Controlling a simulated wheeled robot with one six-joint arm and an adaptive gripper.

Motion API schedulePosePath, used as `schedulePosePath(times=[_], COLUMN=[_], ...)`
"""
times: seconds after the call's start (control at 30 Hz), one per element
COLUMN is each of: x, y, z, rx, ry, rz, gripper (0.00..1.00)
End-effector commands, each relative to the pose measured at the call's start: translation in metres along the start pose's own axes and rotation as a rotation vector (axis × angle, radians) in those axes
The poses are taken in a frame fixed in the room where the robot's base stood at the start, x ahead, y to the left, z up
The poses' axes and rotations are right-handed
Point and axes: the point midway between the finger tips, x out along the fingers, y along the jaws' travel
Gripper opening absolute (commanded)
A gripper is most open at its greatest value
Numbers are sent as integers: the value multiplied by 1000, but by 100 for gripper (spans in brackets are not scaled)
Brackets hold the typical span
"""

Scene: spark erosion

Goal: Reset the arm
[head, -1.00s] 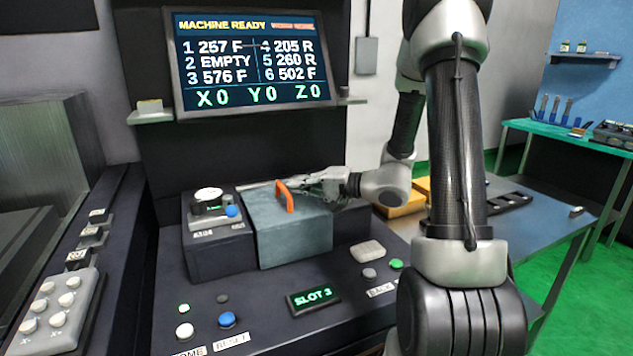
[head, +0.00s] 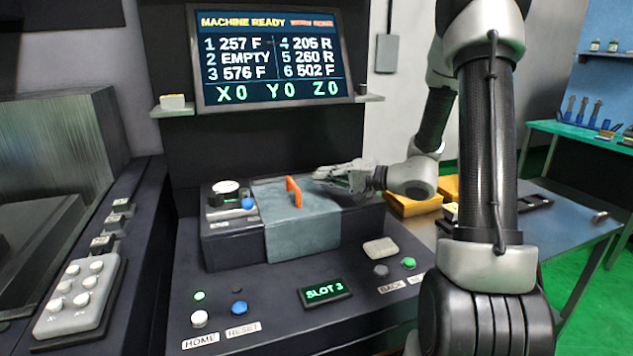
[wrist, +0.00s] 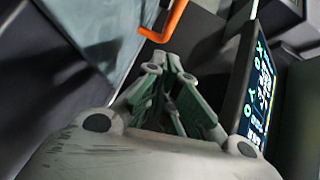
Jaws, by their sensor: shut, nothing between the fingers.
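My gripper (head: 322,174) is shut and empty in the head view, held level above the right part of a grey-blue block-shaped cover (head: 303,238) on the machine console. Its fingertips point left, toward an orange handle (head: 294,192) that stands on the cover, and are a short way apart from it. In the wrist view my gripper (wrist: 165,62) shows its fingers together, with the orange handle (wrist: 167,20) just beyond the tips. My arm reaches in from the right.
A screen (head: 270,57) reading MACHINE READY stands behind. The console has a HOME button (head: 199,319), a blue RESET button (head: 239,308), a SLOT 3 display (head: 325,291) and a green button (head: 408,263). A keypad (head: 78,297) is at left. Yellow boxes (head: 413,206) sit at right.

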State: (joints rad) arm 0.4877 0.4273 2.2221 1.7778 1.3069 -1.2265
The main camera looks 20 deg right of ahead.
Motion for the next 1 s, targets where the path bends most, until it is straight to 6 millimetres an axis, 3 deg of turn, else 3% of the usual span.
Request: schedulePosePath(times=[0.1,0.33,0.5,0.77,0.87,1.0], x=[-34,-79,-92,-94,-102,-134], y=[1,1,1,3,21,53], z=[0,0,1,1,19,71], rx=[3,2,2,81,221,408], ry=[6,6,4,5,-55,-202], rz=[2,2,2,11,89,303], gripper=[0,0,0,0,0,0])
